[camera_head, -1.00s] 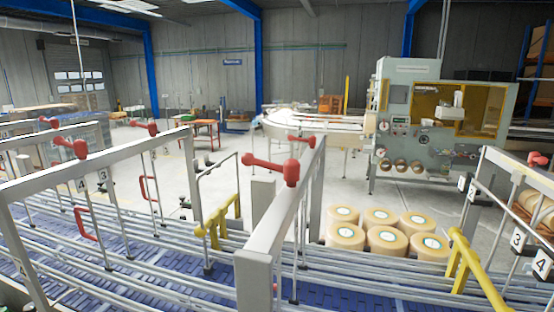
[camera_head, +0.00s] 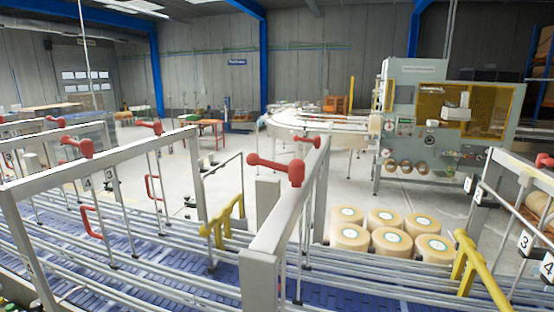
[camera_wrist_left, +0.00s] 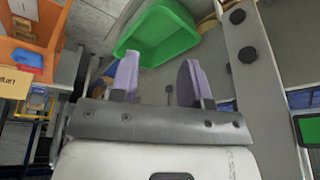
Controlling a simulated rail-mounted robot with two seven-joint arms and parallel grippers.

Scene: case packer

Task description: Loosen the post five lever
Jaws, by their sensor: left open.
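Several red levers top the grey posts of the conveyor guide frames. The nearest red lever (camera_head: 278,166) sits on the near grey rail at centre, its handle pointing left. I see no plate marked 5, so I cannot tell which lever is post five's. My left gripper (camera_wrist_left: 157,82) shows only in the left wrist view, with its two purple fingers apart and nothing between them. My right gripper is not in view.
A blue conveyor belt (camera_head: 190,279) with metal guide rods runs across the front. Yellow brackets (camera_head: 222,220) stand over it. Several round tan rolls (camera_head: 350,236) stand behind. In the left wrist view, a green bin (camera_wrist_left: 160,32) lies beyond the fingers and a grey bar (camera_wrist_left: 250,60) runs at right.

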